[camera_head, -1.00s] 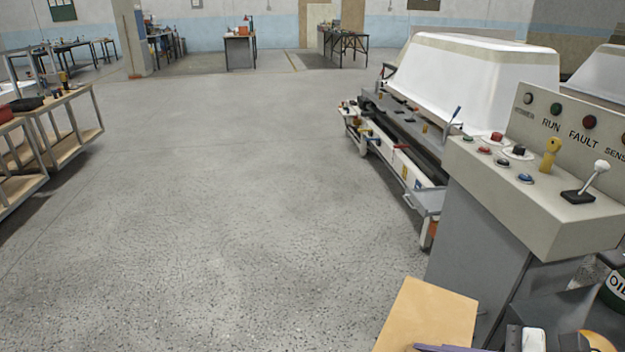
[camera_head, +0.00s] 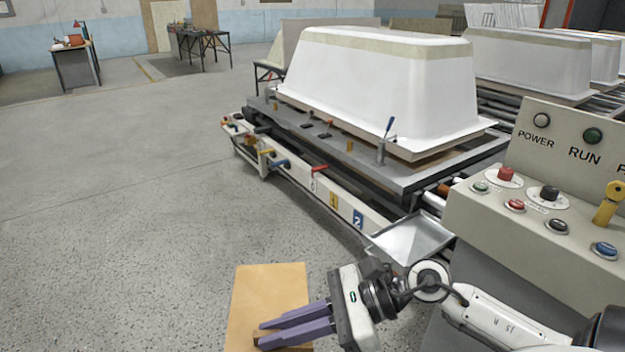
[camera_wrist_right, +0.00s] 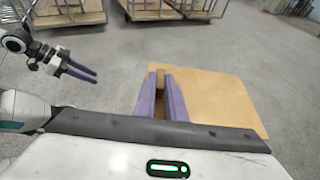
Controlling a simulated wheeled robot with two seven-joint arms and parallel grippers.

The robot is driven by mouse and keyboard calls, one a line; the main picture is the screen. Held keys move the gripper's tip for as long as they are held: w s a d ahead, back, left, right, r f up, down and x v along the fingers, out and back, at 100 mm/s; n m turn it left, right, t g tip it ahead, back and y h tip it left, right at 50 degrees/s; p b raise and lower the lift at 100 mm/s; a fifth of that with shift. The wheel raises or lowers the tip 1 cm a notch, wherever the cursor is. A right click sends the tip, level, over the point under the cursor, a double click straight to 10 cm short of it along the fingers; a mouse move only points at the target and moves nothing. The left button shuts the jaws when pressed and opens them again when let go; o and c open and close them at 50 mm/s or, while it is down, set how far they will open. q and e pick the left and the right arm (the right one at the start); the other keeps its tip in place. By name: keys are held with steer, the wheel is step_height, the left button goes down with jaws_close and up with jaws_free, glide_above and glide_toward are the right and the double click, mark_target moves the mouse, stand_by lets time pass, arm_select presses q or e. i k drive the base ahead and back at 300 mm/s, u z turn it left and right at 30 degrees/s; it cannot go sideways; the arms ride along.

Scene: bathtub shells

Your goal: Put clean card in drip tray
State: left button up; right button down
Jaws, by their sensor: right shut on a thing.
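My right gripper (camera_head: 290,332) is shut on a flat tan card (camera_head: 268,290), held over the floor in front of me. The card also shows in the right wrist view (camera_wrist_right: 222,100), reaching out to the right of the purple fingers (camera_wrist_right: 160,95). A small brown piece shows between the fingertips; I cannot tell whether it is part of the card. The grey metal drip tray (camera_head: 412,240) sits at the near end of the bathtub stand, to the right of the card and apart from it. My left gripper (camera_wrist_right: 82,72) shows only in the right wrist view, apart from the card.
A control panel (camera_head: 545,210) with buttons and a yellow key stands close on the right, beside the tray. A white bathtub shell (camera_head: 375,85) rests on the stand (camera_head: 330,150), whose front carries levers and clamps. The floor (camera_head: 120,210) at left is clear.

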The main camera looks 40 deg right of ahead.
mark_target(415, 234)
steer(key=z, duration=0.1)
steer(key=i, duration=1.95)
steer(key=z, duration=1.25)
steer(key=i, duration=1.1)
steer(key=z, duration=1.6)
steer(key=i, duration=0.6)
steer(key=z, duration=0.35)
